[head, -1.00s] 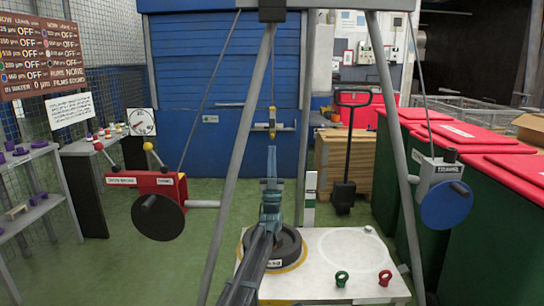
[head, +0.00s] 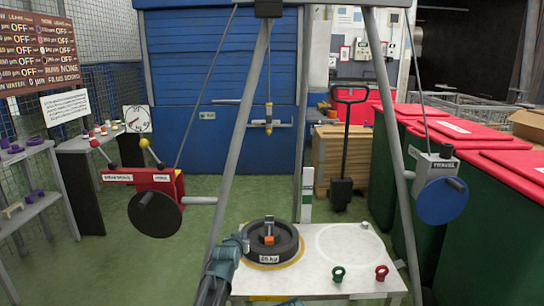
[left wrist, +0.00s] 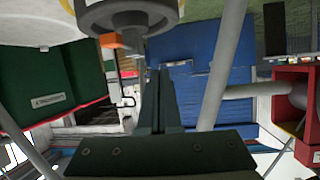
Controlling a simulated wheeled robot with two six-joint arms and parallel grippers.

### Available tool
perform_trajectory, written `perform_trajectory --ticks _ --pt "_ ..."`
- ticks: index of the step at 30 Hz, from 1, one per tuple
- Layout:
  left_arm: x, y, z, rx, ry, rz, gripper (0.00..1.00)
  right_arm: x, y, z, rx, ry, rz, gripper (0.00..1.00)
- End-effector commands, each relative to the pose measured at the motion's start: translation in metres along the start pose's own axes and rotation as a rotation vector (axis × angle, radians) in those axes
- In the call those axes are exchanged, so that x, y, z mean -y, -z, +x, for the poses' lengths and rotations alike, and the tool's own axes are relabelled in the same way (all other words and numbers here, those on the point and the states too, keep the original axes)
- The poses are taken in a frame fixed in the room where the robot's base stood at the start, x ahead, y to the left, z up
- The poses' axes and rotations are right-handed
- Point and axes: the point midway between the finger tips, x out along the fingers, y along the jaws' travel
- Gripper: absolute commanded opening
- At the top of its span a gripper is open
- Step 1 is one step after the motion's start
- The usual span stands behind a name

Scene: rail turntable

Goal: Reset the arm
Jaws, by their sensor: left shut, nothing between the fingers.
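My left arm comes in from the bottom of the head view, and its gripper (head: 238,243) is beside the front left of the dark round weight. The gripper is small and foreshortened there. In the left wrist view its two dark fingers (left wrist: 165,95) lie together, shut and empty. The dark round weight (head: 288,250) sits in a yellow ring on the white table (head: 325,285), with an orange-marked post at its centre.
A grey frame's legs (head: 235,145) stand on both sides of the table. A hook with a crossbar (head: 268,124) hangs above. A red winch box (head: 150,180) is at left, a blue wheel (head: 442,201) at right. Green and red rings (head: 381,272) stand at the table's front.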

Motion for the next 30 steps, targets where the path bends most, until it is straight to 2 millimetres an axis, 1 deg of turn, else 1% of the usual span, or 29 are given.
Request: perform_trajectory --ticks 1,2,3,5,6,9,12,18,22,24,30 --pt "0.005 -0.034 -0.024 0.110 0.001 -0.011 0.00 0.000 0.000 0.000 0.000 0.000 0.000 0.85" --pt "0.007 -0.053 -0.035 0.179 0.001 -0.017 0.00 0.000 0.000 0.000 0.000 0.000 0.000 0.85" --pt "0.010 -0.078 -0.051 0.270 0.002 -0.026 0.00 0.000 0.000 0.000 0.000 0.000 0.000 0.85" --pt "0.013 -0.112 -0.076 0.400 0.005 -0.042 0.00 0.000 0.000 0.000 0.000 0.000 0.000 0.85" --pt "0.015 -0.132 -0.092 0.480 0.006 -0.051 0.00 0.000 0.000 0.000 0.000 0.000 0.000 0.85" --pt "0.018 -0.171 -0.130 0.644 0.011 -0.070 0.00 0.000 0.000 0.000 0.000 0.000 0.000 0.85" --pt "0.020 -0.199 -0.163 0.775 0.017 -0.088 0.00 0.000 0.000 0.000 0.000 0.000 0.000 0.85" --pt "0.021 -0.239 -0.223 0.983 0.026 -0.116 0.00 0.000 0.000 0.000 0.000 0.000 0.000 0.85" --pt "0.021 -0.259 -0.262 1.105 0.034 -0.134 0.00 0.000 0.000 0.000 0.000 0.000 0.000 0.85" --pt "0.002 -0.257 -0.259 1.112 0.013 -0.083 0.00 0.000 0.000 0.000 0.000 0.000 0.000 0.85" --pt "-0.037 -0.260 -0.271 1.148 -0.023 0.035 0.00 0.000 0.000 0.000 0.000 0.000 0.000 0.85"
